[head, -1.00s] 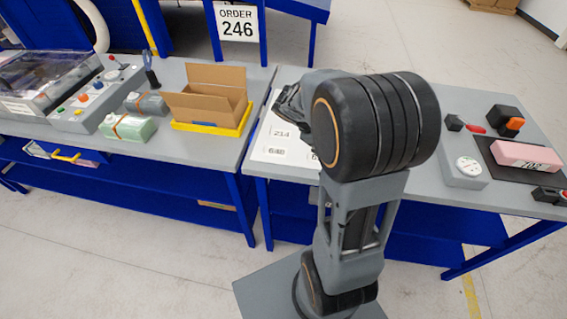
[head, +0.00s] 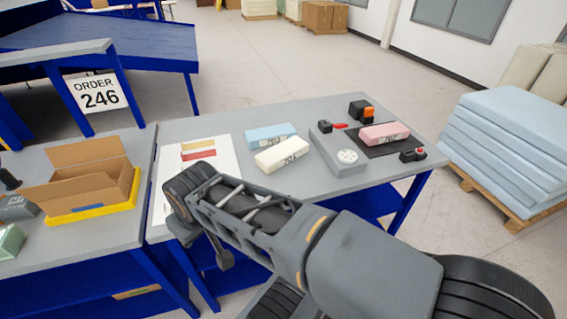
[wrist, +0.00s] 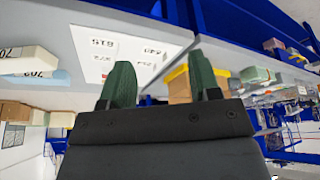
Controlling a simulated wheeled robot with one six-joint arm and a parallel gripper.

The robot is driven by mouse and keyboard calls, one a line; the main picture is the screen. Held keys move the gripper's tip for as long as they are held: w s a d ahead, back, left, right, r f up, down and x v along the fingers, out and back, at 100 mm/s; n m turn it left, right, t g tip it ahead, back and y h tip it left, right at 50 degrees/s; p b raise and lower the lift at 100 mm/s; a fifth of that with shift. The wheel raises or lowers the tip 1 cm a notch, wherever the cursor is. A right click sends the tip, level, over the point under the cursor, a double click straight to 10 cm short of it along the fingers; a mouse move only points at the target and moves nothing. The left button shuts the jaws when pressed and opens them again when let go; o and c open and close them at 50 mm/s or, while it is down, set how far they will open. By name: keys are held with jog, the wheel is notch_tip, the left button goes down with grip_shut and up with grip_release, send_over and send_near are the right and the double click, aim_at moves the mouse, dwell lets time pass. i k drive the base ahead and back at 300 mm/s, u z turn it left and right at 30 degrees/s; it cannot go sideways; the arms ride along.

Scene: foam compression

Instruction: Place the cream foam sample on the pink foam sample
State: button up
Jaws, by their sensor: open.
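The cream foam sample (head: 281,153) lies on the grey table, in front of and touching or nearly touching a blue foam sample (head: 270,134). The pink foam sample (head: 384,133) lies farther right on a dark mat (head: 402,147), its top bare. In the wrist view the cream sample (wrist: 28,60) shows at the left edge, well off to the side of my gripper. My gripper (wrist: 162,85) has its two green fingers apart with nothing between them. In the head view my gripper is not clearly seen; my arm reaches left across the table's front.
A black-and-orange block (head: 362,110) and a small red-buttoned device (head: 412,155) flank the mat. A white sheet (head: 222,160) with red and tan strips lies left. A cardboard box (head: 85,185) stands farther left.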

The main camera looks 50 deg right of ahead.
aim_at(386, 129)
jog(key=z, duration=0.5)
jog(key=k, duration=1.15)
jog(key=z, duration=0.8)
jog(key=i, duration=1.45)
jog(key=u, duration=1.05)
